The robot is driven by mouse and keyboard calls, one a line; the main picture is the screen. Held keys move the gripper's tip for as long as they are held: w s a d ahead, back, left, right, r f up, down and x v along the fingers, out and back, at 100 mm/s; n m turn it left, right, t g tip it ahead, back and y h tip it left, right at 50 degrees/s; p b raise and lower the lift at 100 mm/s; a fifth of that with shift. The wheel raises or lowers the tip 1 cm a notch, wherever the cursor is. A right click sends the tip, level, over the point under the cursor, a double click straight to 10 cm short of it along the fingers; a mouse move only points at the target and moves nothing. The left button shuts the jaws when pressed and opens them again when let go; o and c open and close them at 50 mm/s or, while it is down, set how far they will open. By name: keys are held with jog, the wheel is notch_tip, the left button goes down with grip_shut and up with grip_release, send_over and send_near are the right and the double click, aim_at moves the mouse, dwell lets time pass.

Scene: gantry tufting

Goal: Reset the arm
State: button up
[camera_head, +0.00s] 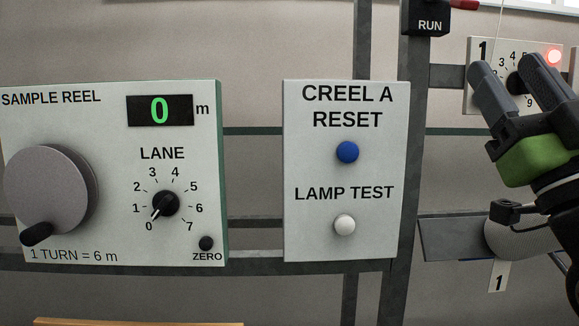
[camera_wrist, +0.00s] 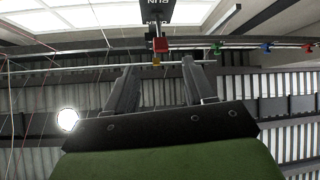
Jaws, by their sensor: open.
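My gripper (camera_head: 512,80) is at the right of the head view, its two dark fingers apart and pointing up, with a green body below them. It stands in front of the number 1 dial plate (camera_head: 477,76) and hides part of it. Nothing shows between the fingers. In the wrist view my gripper (camera_wrist: 158,70) points up toward the ceiling, its fingers apart and empty. A red part (camera_wrist: 160,44) and a small yellow part (camera_wrist: 156,60) show beyond the fingertips, below the dark RUN box (camera_wrist: 160,10).
The sample reel panel (camera_head: 110,120) has a crank knob (camera_head: 50,190), a display reading 0 and a lane dial (camera_head: 165,203). The creel A panel (camera_head: 300,160) has a blue button (camera_head: 347,152) and a white button (camera_head: 344,225). A red lamp (camera_head: 553,56) glows at the upper right.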

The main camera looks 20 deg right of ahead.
jog(key=w+a+f+m+g+y, duration=0.1)
jog(key=w+a+f+g, duration=0.2)
jog(key=w+f, duration=0.3)
jog(key=w+a+f+m+g+y, duration=0.1)
jog(key=w+a+f+g, duration=0.25)
jog(key=f, duration=0.45)
jog(key=w+a+f+g+y, duration=0.2)
jog(key=a+f+g, duration=0.4)
jog(key=f, duration=0.7)
jog(key=s+a+f+g, duration=0.3)
jog(key=s+f+g, duration=0.2)
jog(key=s+f, duration=0.45)
jog(key=s+a+f+g, duration=0.4)
jog(key=s+f+g, duration=0.15)
jog(key=f, duration=0.65)
notch_tip(320, 180, up, 14)
jog(key=p, duration=1.2)
jog(key=shift+w+d+f+n+t+p, duration=0.15)
jog(key=shift+w+d+n+t+p, duration=0.15)
jog(key=shift+t, duration=0.1)
